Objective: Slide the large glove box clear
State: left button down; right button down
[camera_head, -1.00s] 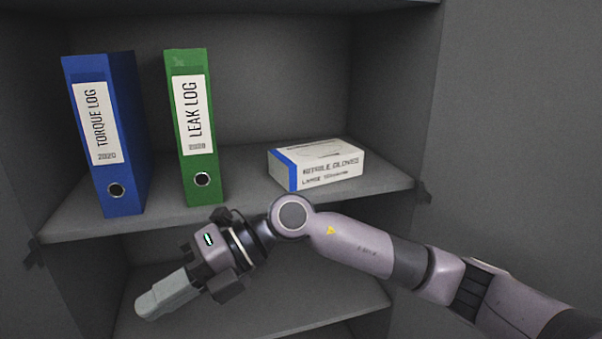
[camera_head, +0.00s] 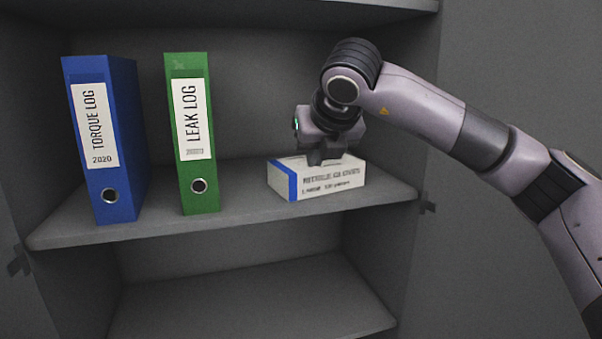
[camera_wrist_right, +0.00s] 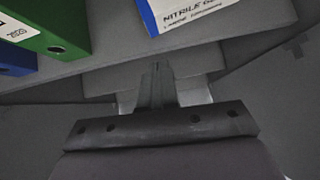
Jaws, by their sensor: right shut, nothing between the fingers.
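The large glove box (camera_head: 335,184), white with a blue end band and "NITRILE GLOVES" lettering, lies on the right part of the upper shelf. It also shows at the top of the right wrist view (camera_wrist_right: 190,12). My right gripper (camera_head: 324,157) is shut and empty. In the head view it overlaps the box's top and hides part of it; I cannot tell whether it touches. In the right wrist view its closed fingers (camera_wrist_right: 157,72) appear below the box's picture, apart from it. My left gripper is not in view.
A green "LEAK LOG" binder (camera_head: 194,130) and a blue "TORQUE LOG" binder (camera_head: 103,140) stand upright to the left of the box. Bare shelf (camera_head: 240,190) lies between the green binder and the box. The cabinet's side wall rises at the right. The lower shelf (camera_head: 250,300) is empty.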

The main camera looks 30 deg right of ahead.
aim_at(297, 178)
jog(key=x, duration=0.7)
jog(key=w+r+p+x, duration=0.1)
jog(key=x, duration=0.2)
jog(key=shift+w+d+f, duration=0.1)
jog(key=shift+d, duration=0.05)
jog(key=shift+w+d, duration=0.25)
jog(key=shift+w, duration=0.65)
